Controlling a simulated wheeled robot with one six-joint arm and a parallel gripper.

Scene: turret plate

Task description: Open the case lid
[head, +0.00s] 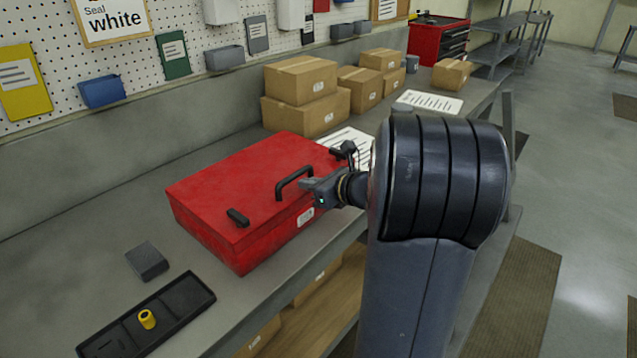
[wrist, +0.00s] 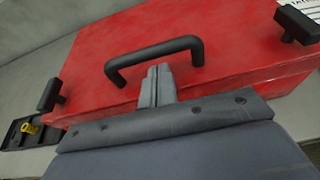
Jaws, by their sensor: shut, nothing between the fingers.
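The red case (head: 235,180) sits on the grey workbench with its lid down. A black handle (head: 292,180) stands at the front of the lid, with a black latch (head: 238,217) to its left and another (head: 343,150) to its right. In the wrist view the handle (wrist: 153,52) arches just beyond my gripper (wrist: 158,72). The left latch (wrist: 49,94) and right latch (wrist: 297,24) also show in the wrist view.
A black tray (head: 180,312) with a yellow part (head: 147,319) and a dark grey block (head: 147,261) lie left of the case. Cardboard boxes (head: 305,108) and paper sheets (head: 430,101) are behind it. A pegboard wall runs along the back.

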